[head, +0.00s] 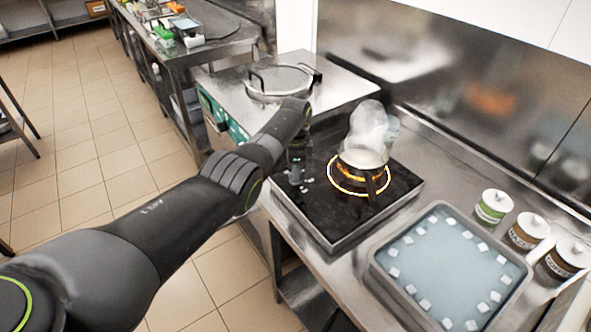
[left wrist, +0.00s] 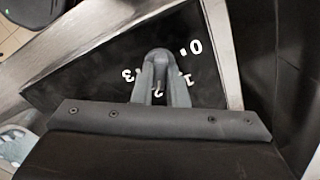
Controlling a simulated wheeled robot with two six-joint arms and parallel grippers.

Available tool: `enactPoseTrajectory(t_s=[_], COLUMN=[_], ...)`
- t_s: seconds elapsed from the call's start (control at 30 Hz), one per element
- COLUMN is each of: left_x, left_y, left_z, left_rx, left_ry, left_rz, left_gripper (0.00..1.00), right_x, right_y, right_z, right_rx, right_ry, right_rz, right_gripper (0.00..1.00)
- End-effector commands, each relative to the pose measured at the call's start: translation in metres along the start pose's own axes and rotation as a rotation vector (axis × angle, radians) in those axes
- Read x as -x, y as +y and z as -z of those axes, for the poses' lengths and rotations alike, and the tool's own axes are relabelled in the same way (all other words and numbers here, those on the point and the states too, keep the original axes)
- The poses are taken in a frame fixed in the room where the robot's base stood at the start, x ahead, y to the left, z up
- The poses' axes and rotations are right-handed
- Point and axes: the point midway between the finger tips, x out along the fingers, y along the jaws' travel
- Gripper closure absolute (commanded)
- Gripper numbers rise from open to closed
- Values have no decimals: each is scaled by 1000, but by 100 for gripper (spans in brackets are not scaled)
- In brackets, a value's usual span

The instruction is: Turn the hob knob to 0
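The black hob (head: 330,222) is on the steel counter, with a glowing orange ring under a steaming pot (head: 363,158). Its knob is at the left corner of the hob, mostly hidden by my left gripper (head: 296,176) in the head view. In the left wrist view the grey knob (left wrist: 160,56) is between the two fingers of my left gripper (left wrist: 160,80), which press close on its sides. White marks 0, 1, 2 and 3 are printed around it; the 0 is at upper right. Which mark the knob points to I cannot tell. My right gripper is not in view.
A shallow tray (head: 378,266) of water with several white cubes is right of the hob, near several labelled jars (head: 493,207). Tiled floor is clear at left.

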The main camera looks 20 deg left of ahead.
Motion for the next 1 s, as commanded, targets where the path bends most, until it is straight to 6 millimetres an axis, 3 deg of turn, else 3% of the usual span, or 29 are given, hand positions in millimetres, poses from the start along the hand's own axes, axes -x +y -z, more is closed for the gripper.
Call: enactPoseTrajectory(t_s=[0.1,0.57,1.0], left_x=[0,1,2], left_y=[0,0,0], left_z=[0,0,0], left_rx=[0,83,451], left_ry=[0,0,0], left_rz=[0,0,1], left_gripper=[100,100,100], right_x=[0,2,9], right_y=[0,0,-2], right_z=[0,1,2], right_rx=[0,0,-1], right_ry=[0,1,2], right_rz=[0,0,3], right_gripper=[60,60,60])
